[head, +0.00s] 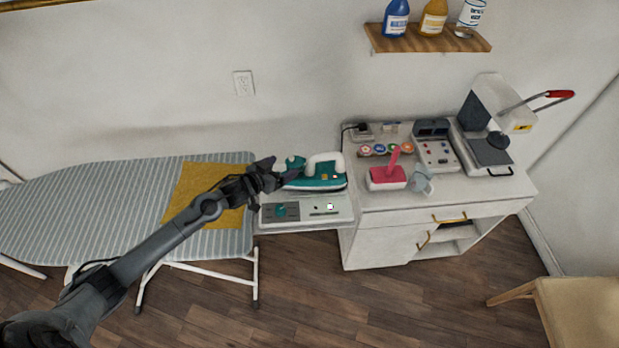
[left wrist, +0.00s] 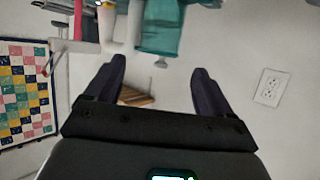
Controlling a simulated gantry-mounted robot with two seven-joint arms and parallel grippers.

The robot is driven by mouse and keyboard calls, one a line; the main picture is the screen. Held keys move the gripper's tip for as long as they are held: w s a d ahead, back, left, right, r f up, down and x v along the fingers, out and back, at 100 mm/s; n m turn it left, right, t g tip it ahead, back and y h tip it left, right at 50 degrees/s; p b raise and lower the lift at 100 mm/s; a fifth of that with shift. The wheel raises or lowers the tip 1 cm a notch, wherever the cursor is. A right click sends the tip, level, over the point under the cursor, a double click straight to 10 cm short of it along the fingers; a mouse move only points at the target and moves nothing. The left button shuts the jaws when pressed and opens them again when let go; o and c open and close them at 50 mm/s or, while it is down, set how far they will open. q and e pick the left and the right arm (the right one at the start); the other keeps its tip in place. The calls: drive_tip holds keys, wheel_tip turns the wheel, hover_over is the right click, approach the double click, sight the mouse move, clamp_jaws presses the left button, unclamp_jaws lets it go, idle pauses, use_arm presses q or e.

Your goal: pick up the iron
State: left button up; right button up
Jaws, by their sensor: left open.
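The iron (head: 318,183) is teal with a white handle and rests on a white station with a control panel (head: 335,209), at the right end of the ironing board. My left gripper (head: 275,173) is at the iron's left end, fingers pointing toward it. In the left wrist view, the open fingers (left wrist: 157,82) have nothing between them that they grip. The iron's teal body (left wrist: 158,28) shows beyond the fingertips at the top, with its white handle (left wrist: 108,22) beside it. Whether the fingers touch the iron is unclear. My right gripper is out of view.
The striped ironing board (head: 100,205) with a yellow cloth (head: 188,196) lies under my left arm. A white cabinet (head: 385,222) to the right holds a pink-red item (head: 387,177), thread spools and machines. A wall shelf (head: 428,41) holds bottles.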

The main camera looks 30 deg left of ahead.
sight(293, 164)
use_arm(q)
drive_tip(key=shift+d+f+x, duration=0.15)
drive_tip(key=shift+x, duration=1.35)
drive_tip(key=shift+d+f+x, duration=0.15)
drive_tip(key=shift+f+x, duration=0.05)
drive_tip(key=shift+x, duration=1.25)
drive_tip(key=shift+s, duration=0.15)
drive_tip(key=shift+c, duration=0.2)
clamp_jaws()
drive_tip(key=shift+r, duration=0.25)
